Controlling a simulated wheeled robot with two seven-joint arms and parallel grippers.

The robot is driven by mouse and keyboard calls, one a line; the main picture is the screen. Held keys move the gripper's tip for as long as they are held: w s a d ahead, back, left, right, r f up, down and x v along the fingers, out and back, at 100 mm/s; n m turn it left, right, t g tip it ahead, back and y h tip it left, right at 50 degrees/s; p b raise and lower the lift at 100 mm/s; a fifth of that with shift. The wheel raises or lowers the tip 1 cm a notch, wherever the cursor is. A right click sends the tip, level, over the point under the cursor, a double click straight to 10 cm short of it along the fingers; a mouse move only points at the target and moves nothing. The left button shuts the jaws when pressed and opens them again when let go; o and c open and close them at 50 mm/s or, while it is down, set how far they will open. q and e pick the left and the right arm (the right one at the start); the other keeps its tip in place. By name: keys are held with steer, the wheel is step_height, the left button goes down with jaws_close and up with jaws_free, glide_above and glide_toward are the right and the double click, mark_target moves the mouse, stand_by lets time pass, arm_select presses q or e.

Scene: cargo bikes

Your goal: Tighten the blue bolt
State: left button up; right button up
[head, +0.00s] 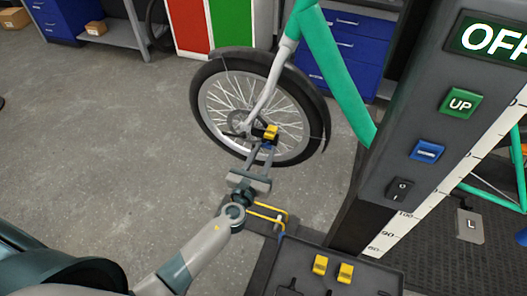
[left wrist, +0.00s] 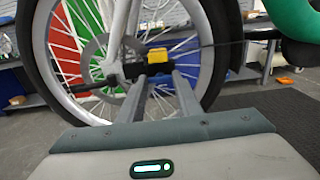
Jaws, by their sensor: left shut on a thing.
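My left gripper (head: 262,149) reaches up to the hub of the bike's front wheel (head: 222,132). It is shut on a small yellow and black tool (head: 271,131), which also shows between the fingertips in the left wrist view (left wrist: 157,55). The tool sits at hub height, beside the axle and the disc (left wrist: 98,62). Whether it touches the axle I cannot tell. A small blue spot shows just under the tool in the head view; I cannot tell if it is the blue bolt. No blue bolt shows clearly. My right gripper is not in view.
A grey post (head: 390,150) with OFF, UP and blue buttons stands close on the right. A tray (head: 290,262) below holds two more yellow and black tools (head: 320,265).

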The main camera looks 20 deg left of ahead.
arm_select(q)
steer(key=shift+f, duration=0.1)
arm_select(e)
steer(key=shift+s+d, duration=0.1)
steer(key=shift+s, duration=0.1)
arm_select(q)
steer(key=o, duration=1)
steer(key=shift+o, duration=0.2)
steer(key=shift+s, duration=0.15)
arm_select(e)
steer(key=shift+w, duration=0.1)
arm_select(q)
steer(key=s+b, duration=0.4)
steer(key=s, duration=1.3)
steer(key=shift+a, duration=0.3)
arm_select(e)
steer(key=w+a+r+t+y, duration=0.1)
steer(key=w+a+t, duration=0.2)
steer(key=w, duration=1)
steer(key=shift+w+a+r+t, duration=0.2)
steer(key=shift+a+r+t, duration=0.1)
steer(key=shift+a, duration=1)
